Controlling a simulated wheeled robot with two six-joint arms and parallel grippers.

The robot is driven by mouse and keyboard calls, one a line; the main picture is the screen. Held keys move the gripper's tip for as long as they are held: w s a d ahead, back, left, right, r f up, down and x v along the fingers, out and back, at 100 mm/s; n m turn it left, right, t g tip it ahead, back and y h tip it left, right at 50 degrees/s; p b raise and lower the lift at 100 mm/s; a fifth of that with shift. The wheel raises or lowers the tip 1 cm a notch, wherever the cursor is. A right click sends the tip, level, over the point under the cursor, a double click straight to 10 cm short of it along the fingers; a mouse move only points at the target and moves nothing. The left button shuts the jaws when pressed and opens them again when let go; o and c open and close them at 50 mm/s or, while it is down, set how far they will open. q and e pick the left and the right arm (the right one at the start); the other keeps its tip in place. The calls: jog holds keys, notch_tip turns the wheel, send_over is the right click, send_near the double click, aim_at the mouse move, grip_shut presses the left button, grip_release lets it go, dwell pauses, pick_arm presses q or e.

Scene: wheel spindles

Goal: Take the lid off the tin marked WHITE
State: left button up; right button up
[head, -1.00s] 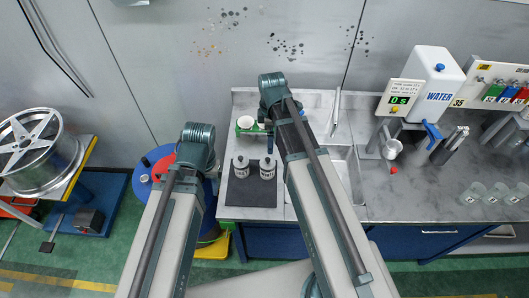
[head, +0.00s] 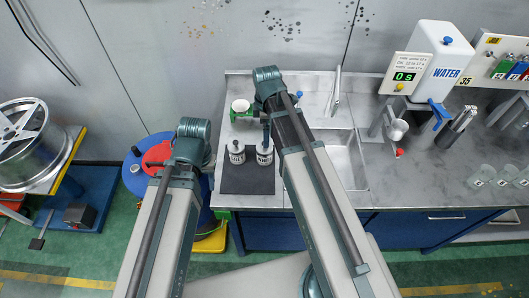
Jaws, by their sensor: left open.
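Two small pale tins with dark knobs on their lids stand upright on a dark mat (head: 247,184) at the left of the counter: a left tin (head: 236,154) and a right tin (head: 264,156). Both have dark lettering, too small to read, so I cannot tell which is marked WHITE. Both lids appear to be on. My left arm folds at its elbow just left of the mat. Little of my left gripper shows; it is open, and its exact place is unclear. My right arm rises past the right tin's right side and hides its own gripper.
A white cup (head: 240,106) and green fittings stand behind the tins. A sink (head: 344,160) lies right of my right arm. A water tank (head: 437,62), a timer display (head: 404,76) and a small red cap (head: 399,153) are farther right. The mat's front is clear.

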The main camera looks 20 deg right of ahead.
pick_arm(q)
jog(key=shift+f, duration=0.5)
pick_arm(e)
jog(key=shift+f, duration=0.5)
pick_arm(q)
jog(key=shift+f, duration=0.1)
pick_arm(e)
jog(key=shift+f, duration=0.15)
jog(key=f+b, duration=0.1)
jog(key=b, duration=0.1)
jog(key=f+b, duration=0.1)
jog(key=f, duration=0.1)
jog(key=f+b, duration=0.2)
jog(key=shift+a+b, duration=0.25)
jog(key=shift+b, duration=0.05)
pick_arm(q)
notch_tip(320, 180, down, 5)
pick_arm(e)
jog(key=c, duration=1.2)
jog(key=shift+r, duration=0.2)
jog(key=shift+c, duration=0.2)
